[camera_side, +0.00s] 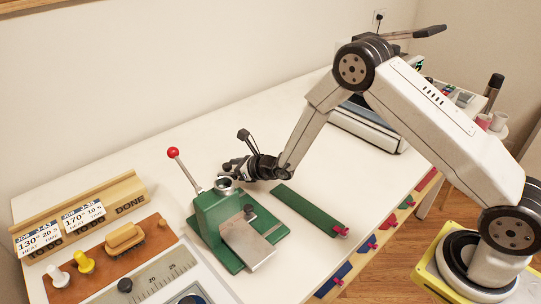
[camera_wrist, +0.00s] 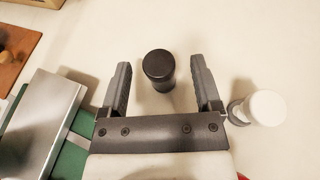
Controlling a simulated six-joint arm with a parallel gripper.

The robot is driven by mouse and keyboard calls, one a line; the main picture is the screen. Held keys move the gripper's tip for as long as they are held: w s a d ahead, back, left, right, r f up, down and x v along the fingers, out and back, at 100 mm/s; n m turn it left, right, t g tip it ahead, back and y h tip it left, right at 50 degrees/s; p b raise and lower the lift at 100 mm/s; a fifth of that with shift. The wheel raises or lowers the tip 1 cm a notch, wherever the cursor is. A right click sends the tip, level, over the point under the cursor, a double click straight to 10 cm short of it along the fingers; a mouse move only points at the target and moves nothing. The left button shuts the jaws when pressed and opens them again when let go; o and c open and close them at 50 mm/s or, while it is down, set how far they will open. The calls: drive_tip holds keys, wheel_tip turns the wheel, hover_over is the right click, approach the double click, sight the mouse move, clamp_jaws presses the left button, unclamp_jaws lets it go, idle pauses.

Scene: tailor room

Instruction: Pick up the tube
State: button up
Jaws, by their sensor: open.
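A black round-topped cylinder, which looks like the tube (camera_wrist: 158,68), shows end-on between the two fingers of my gripper (camera_wrist: 160,85) in the wrist view. There is a gap on both sides, and I cannot tell its height against the fingertips. My gripper is open and holds nothing. In the side view my gripper (camera_side: 231,168) is low behind the green press, and the tube cannot be made out clearly among the dark fingers. A white-topped cylinder (camera_wrist: 265,108) is close outside the right finger in the wrist view.
The green press (camera_side: 215,225) with its red-knobbed lever (camera_side: 173,153) and metal plate (camera_side: 248,243) stands just in front of my gripper. A green strip (camera_side: 310,208) lies to the right. A brown board (camera_side: 110,255) with tools is at left.

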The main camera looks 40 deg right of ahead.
drive_tip(key=shift+x, duration=1.6)
clamp_jaws()
